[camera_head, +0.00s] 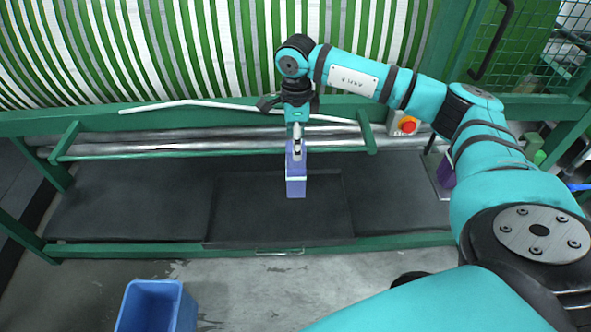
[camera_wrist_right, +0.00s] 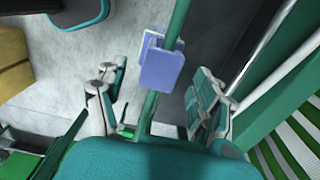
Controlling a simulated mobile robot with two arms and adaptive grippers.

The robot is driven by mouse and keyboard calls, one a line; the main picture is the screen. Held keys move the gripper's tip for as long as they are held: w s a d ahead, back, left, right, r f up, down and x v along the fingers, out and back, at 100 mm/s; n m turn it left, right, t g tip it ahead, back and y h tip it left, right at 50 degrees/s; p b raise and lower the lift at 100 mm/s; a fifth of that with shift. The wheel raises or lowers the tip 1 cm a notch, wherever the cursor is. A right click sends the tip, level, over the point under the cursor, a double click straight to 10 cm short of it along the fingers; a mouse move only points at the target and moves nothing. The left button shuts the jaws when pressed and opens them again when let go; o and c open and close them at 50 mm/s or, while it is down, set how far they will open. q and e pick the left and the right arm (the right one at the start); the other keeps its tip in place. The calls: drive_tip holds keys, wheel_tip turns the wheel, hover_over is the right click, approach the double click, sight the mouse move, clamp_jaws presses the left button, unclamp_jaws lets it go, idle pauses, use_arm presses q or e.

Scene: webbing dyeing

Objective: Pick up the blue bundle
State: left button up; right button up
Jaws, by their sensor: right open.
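The blue bundle (camera_head: 296,182) is a violet-blue block with a pale band near its lower end. It shows below my right gripper (camera_head: 297,148), in front of the dark tray area. In the right wrist view the bundle (camera_wrist_right: 162,68) lies in the gap between the spread fingers of my right gripper (camera_wrist_right: 158,88), with clear space on both sides. The fingers are open and do not visibly touch it. The gripper covers the bundle's upper part in the head view. My left gripper is out of view.
Green-and-white webbing (camera_head: 200,50) rises behind metal rollers (camera_head: 200,146). A dark tray (camera_head: 240,215) with a green frame lies below. A blue bin (camera_head: 155,300) stands on the floor at lower left. A red emergency button (camera_head: 407,125) and a purple item (camera_head: 446,170) are at right.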

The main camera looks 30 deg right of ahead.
sight(296, 170)
drive_tip(key=shift+f+p, duration=0.45)
drive_tip(key=shift+f, duration=1.15)
drive_tip(key=shift+a, duration=0.1)
drive_tip(key=shift+c, duration=0.3)
clamp_jaws()
